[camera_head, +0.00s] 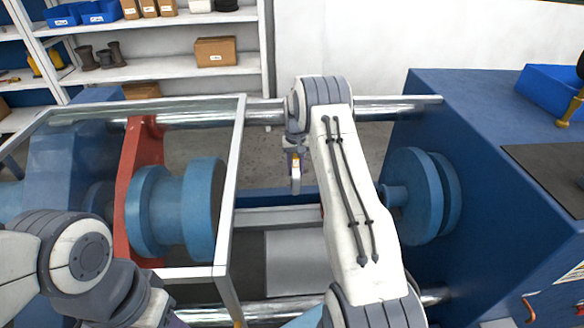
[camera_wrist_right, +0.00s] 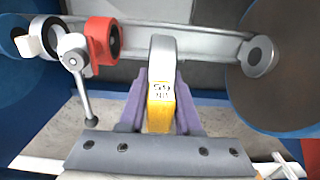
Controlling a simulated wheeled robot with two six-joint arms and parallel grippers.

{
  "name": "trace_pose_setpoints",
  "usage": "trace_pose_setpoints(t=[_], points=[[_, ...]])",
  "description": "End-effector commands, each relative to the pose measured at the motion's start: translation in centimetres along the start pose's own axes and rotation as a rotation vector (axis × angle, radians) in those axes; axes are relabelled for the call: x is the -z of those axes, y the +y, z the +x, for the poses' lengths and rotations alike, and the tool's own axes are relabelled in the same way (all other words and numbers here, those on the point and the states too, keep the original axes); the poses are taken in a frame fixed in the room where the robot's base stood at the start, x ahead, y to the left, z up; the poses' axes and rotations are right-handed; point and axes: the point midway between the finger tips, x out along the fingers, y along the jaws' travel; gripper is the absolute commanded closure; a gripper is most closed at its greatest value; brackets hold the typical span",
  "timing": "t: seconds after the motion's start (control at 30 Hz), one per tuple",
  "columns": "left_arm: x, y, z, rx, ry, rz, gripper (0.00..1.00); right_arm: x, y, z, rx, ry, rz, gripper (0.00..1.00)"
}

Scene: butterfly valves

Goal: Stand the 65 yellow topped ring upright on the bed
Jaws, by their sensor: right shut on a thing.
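The ring (camera_head: 295,184) hangs from my right gripper (camera_head: 294,150), above the gap between the blue discs of the machine. In the right wrist view the ring (camera_wrist_right: 162,62) shows nearly edge-on, pale grey with a yellow part (camera_wrist_right: 160,105) marked 65. The purple fingers of my right gripper (camera_wrist_right: 160,112) are shut on this yellow part. The bed (camera_head: 295,262) shows as a pale grey plate below, partly hidden by my right arm; the ring is apart from it. My left arm is at the lower left; its gripper is mostly out of frame.
Blue discs (camera_head: 205,210) stand left, behind a metal-framed guard (camera_head: 236,190); another disc (camera_head: 412,195) stands right. A metal bar (camera_head: 400,101) crosses behind. The right wrist view shows a red ring-shaped part (camera_wrist_right: 101,40) beside a grey lever (camera_wrist_right: 80,75).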

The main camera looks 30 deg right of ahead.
Motion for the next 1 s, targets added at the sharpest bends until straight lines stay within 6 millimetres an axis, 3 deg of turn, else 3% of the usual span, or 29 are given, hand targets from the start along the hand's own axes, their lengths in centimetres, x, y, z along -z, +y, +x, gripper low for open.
trace_pose_setpoints(t=[0.7, 1.0], points=[[-0.3, -0.4, 5.7, 0.0, 0.0, 0.0, 0.5, 0.0, -0.5, 8.6, 0.0, 0.002, -0.006, 1.0], [-0.3, -0.5, 6.5, 0.0, 0.0, 0.0, 0.5, 0.1, -0.4, 10.1, 0.0, 0.004, -0.005, 1.0]])
